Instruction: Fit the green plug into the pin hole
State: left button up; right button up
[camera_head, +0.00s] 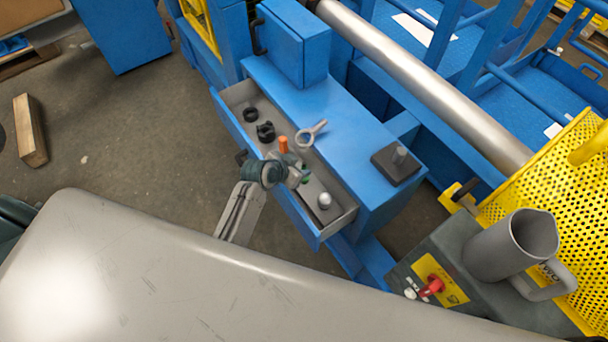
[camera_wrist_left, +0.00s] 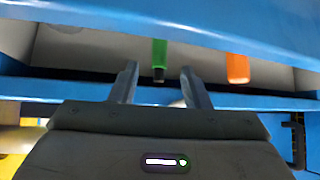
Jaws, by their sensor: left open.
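The green plug (camera_wrist_left: 159,53) shows in the left wrist view, with a dark lower tip. It lies in line with the gap between the fingers of my left gripper (camera_wrist_left: 160,86), which is open and empty. In the head view the left gripper (camera_head: 298,176) is over the open drawer and hides most of the plug; only a bit of green (camera_head: 305,181) shows beside it. A dark square plate (camera_head: 388,170) with a grey upright pin (camera_head: 399,155) sits on the blue cabinet top. I cannot make out the pin hole. My right gripper is not in view.
The open drawer (camera_head: 349,221) also holds an orange plug (camera_head: 283,144), black round parts (camera_head: 265,132) and a silver knob (camera_head: 324,200). A grey jug (camera_head: 500,250) stands at right.

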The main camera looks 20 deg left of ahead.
aim_at(304, 166)
pick_arm(q)
jog(key=x, duration=0.4)
jog(key=shift+f, duration=0.15)
grip_shut()
